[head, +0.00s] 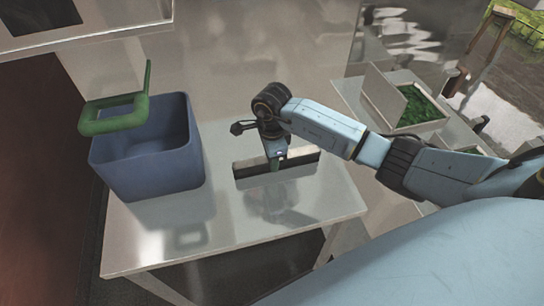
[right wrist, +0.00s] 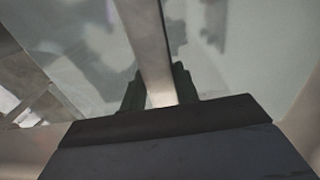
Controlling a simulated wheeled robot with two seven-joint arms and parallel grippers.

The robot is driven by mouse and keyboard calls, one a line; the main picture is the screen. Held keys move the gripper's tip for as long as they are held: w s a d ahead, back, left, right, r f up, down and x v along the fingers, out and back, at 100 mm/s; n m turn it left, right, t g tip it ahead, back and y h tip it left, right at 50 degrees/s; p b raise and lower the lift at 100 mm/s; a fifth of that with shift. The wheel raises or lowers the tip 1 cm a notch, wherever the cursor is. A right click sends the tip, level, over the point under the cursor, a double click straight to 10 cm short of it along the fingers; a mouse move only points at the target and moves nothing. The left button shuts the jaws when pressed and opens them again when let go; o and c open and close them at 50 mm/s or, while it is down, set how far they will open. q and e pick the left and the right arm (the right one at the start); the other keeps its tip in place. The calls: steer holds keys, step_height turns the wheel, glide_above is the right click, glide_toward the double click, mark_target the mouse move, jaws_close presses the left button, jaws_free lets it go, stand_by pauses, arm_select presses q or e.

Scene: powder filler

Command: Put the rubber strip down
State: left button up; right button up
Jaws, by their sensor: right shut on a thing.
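The rubber strip (head: 246,170) shows in the head view as a long narrow piece, dark with a pale edge, low over or on the shiny table (head: 165,238); I cannot tell whether it touches. My right gripper (head: 274,163) points down at its middle and is shut on it. In the right wrist view the strip (right wrist: 149,40) runs as a pale band between the two dark fingers of the gripper (right wrist: 159,88). The gripper and wrist hide part of the strip in the head view. My left gripper is not in view.
A blue open bin (head: 150,175) stands on the table's left side, with a green loop-shaped part (head: 115,122) at its rim. At the right stands a tray with green contents (head: 420,108) and a pale upright panel (head: 383,97). The table's front is clear.

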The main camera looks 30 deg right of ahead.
steer(key=shift+f, duration=0.1)
steer(key=o, duration=1.1)
steer(key=shift+c, duration=0.2)
steer(key=shift+r, duration=0.4)
step_height(320, 180, up, 12)
steer(key=b, duration=0.1)
steer(key=shift+f, duration=0.2)
